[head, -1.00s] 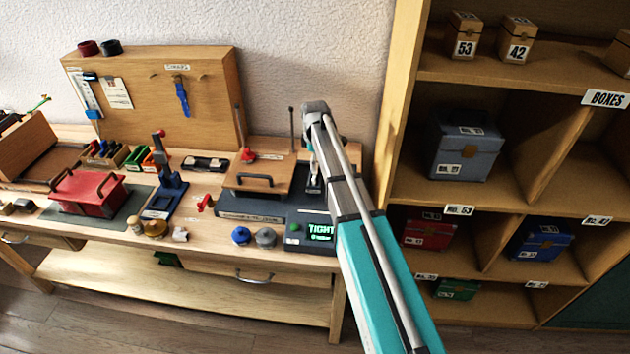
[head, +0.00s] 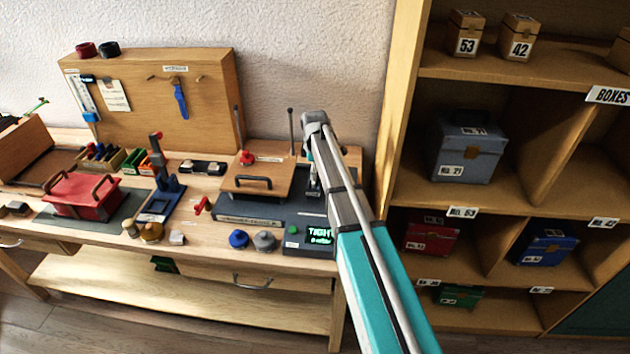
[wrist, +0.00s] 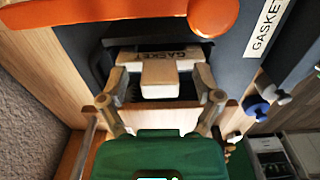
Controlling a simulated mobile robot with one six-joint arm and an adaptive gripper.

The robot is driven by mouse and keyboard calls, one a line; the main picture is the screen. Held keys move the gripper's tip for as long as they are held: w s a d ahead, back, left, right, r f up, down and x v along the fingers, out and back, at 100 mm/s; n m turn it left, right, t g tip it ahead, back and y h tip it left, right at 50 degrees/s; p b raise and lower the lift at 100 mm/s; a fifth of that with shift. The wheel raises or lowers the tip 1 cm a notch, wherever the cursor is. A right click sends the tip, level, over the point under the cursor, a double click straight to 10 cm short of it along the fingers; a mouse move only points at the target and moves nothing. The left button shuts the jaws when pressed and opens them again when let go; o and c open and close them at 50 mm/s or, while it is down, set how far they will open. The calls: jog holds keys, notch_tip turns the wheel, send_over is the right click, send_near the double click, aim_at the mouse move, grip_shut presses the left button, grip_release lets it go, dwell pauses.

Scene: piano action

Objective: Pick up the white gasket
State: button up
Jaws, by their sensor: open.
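The white gasket (wrist: 158,88) shows in the wrist view as a pale piece with a block sticking out toward me. It sits in a dark recess, and its back bar carries the upside-down word GASKET. My gripper (wrist: 162,79) is open, with one finger on each side of the block. I cannot tell whether the fingers touch it. In the head view my arm reaches down over the right end of the bench and hides most of the gripper and the gasket.
A dark machine (head: 262,222) with a lit display reading TIGHT surrounds the spot. An orange part (wrist: 212,14) lies close beyond my fingers in the wrist view. Blue and grey knobs (head: 264,241) stand in front. A shelf of boxes (head: 468,150) is to the right.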

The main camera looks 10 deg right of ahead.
grip_shut()
dwell(0.3)
jog(key=shift+r, duration=0.15)
notch_tip(320, 180, up, 10)
jog(key=p, duration=1)
jog(key=shift+f, duration=0.2)
dwell(0.5)
jog(key=shift+f+b, duration=0.65)
